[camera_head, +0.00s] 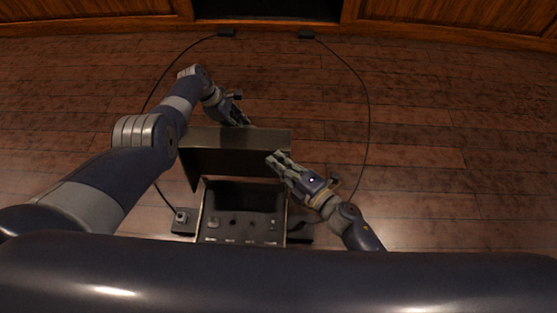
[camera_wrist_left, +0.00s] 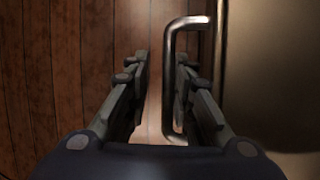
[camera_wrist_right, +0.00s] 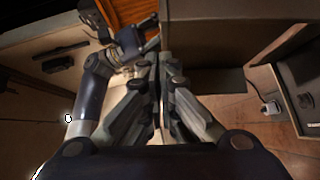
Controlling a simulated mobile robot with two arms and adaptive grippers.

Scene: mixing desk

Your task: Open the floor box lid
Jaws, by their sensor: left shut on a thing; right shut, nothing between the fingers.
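The floor box (camera_head: 243,228) sits on the wooden floor at the lower centre of the head view. Its metal lid (camera_head: 237,157) is raised, and the dark opening and the panel with sockets show in front of it. My left gripper (camera_head: 241,119) is at the lid's far side. In the left wrist view it is shut on the U-shaped metal handle (camera_wrist_left: 171,85) beside the lid's flat face (camera_wrist_left: 275,75). My right gripper (camera_head: 274,158) is shut and empty, near the lid's right end; whether it touches the lid I cannot tell.
Black cables run along the floor on both sides, from connectors (camera_head: 226,33) at the back. A plug (camera_head: 181,217) stands left of the box. A wooden cabinet (camera_head: 90,14) crosses the back. The floor to the right (camera_head: 450,160) is clear.

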